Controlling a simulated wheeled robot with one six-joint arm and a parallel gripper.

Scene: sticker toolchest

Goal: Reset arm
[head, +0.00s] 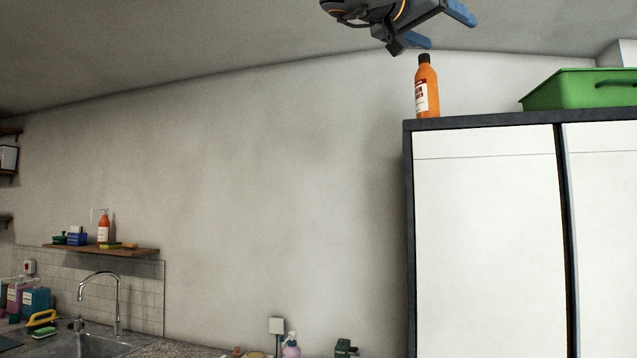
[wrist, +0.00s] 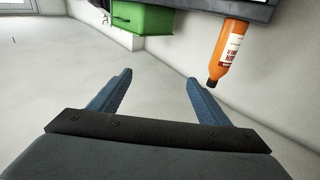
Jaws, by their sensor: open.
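My gripper (head: 441,27) is at the top of the head view, raised near the ceiling, above an orange bottle. Its two blue fingers are spread apart with nothing between them; the wrist view also shows the open gripper (wrist: 158,95). The orange bottle (head: 427,90) has a dark cap and a white label and stands upright on the left end of the tall cabinet's top. The bottle also shows in the wrist view (wrist: 230,50), at the upper right beyond the right finger, apart from it.
The white cabinet (head: 485,240) with a dark frame fills the right side. A green bin (head: 575,90) stands on its top, right of the bottle. A wooden shelf (head: 130,251) with several items hangs above the sink (head: 85,346) at lower left. The wall between is bare.

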